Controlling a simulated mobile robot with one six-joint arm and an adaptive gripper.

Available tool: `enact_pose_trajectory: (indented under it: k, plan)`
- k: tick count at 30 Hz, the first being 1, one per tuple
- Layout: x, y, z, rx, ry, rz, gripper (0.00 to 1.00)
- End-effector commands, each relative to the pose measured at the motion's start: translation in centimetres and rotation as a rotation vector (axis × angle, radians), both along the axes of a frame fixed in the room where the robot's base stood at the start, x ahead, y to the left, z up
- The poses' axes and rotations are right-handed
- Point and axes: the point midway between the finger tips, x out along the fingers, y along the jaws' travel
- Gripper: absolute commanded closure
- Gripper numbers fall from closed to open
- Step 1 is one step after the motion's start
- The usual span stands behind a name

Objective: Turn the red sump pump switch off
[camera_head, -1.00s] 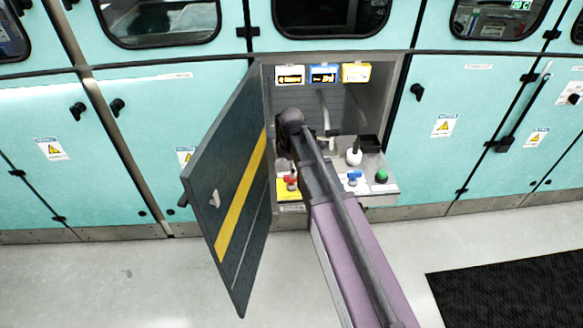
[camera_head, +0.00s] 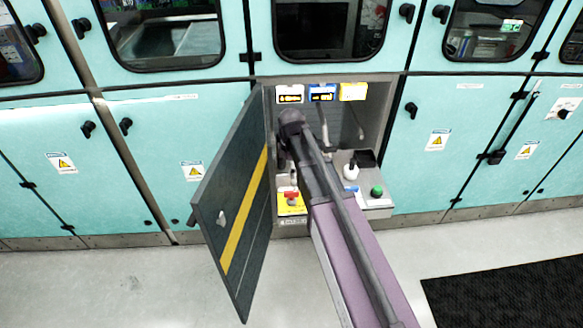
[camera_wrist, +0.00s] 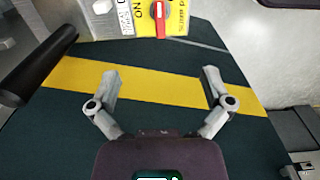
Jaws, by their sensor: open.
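The red switch (camera_head: 291,196) sits on a yellow plate (camera_head: 292,210) at the lower left of the open recess in the head view. In the wrist view the red switch (camera_wrist: 159,18) shows at the top centre on its yellow plate (camera_wrist: 176,24), beside the letters "ON". Its handle points along the picture's vertical. My gripper (camera_wrist: 160,86) is open and empty, with its two fingers spread below the switch in the picture and apart from it. The dark door with a yellow stripe (camera_wrist: 150,82) lies behind the fingers. In the head view my arm hides the gripper.
The dark door (camera_head: 235,200) stands swung open left of the recess. A green button (camera_head: 377,191) and a white-based knob (camera_head: 351,172) are on the panel's right. A black handle (camera_wrist: 38,65) shows at the wrist view's left. Floor in front is clear beside a black mat (camera_head: 505,300).

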Motion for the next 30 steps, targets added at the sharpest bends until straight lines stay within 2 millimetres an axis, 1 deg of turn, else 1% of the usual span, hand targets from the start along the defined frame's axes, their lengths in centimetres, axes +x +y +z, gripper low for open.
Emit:
enact_pose_trajectory:
  k: [1,4,7,30]
  plan:
    - [0.0,0.0,0.9,0.000,0.000,0.000,0.00]
    - [0.0,0.0,1.7,0.000,0.000,0.000,0.00]
    - [-1.0,-0.7,1.3,0.000,0.000,-0.075,0.00]
    - [-6.7,-5.0,1.8,0.000,0.000,-0.651,0.00]
